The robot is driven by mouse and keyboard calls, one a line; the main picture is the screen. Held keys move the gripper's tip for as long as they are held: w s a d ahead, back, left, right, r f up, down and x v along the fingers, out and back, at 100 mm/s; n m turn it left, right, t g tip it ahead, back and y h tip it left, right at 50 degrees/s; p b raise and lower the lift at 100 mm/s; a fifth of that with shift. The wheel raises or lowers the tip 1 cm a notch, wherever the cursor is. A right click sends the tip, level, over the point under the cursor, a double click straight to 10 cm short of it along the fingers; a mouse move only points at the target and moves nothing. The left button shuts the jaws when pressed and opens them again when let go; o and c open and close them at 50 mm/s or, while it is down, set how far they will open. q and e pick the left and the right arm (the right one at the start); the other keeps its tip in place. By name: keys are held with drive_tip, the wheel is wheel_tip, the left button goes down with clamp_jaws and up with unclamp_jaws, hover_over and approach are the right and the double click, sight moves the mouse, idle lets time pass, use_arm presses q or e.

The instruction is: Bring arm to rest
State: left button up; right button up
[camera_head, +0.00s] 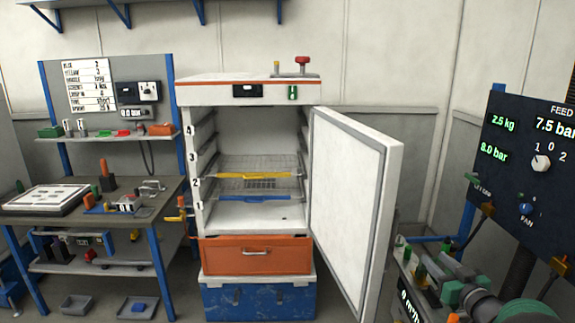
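I cannot make out either of my grippers or arms in the head view. The white cabinet (245,88) stands in the middle with its door (346,200) swung open to the right. Inside are numbered shelf levels. A wire rack with a yellow front bar (250,176) sits at level 2, and one with a blue front bar (240,198) sits just below it. I see nothing held anywhere.
An orange drawer (225,259) and a blue case (260,302) are under the cabinet. A workbench (150,207) with tools stands at left. A dark control panel (530,150) and machinery (450,275) crowd the right. The open door juts forward.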

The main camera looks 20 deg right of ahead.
drive_tip(key=s+a+f+g+y, duration=0.1)
drive_tip(key=a+f+g, duration=0.3)
drive_tip(key=a+f, duration=0.55)
drive_tip(key=s+a+f+g, duration=0.1)
drive_tip(key=a+f+g, duration=0.3)
drive_tip(key=a, duration=1.1)
drive_tip(key=s+a+f+n+g+y, duration=0.1)
drive_tip(key=s+a+f+g, duration=0.2)
drive_tip(key=s+a, duration=0.4)
drive_tip(key=s+a+f+n+g+y, duration=0.1)
drive_tip(key=s+a+f+g, duration=0.2)
drive_tip(key=s+a, duration=0.5)
drive_tip(key=shift+s+f+y, duration=0.3)
drive_tip(key=shift+s+y, duration=0.1)
drive_tip(key=shift+s, duration=0.25)
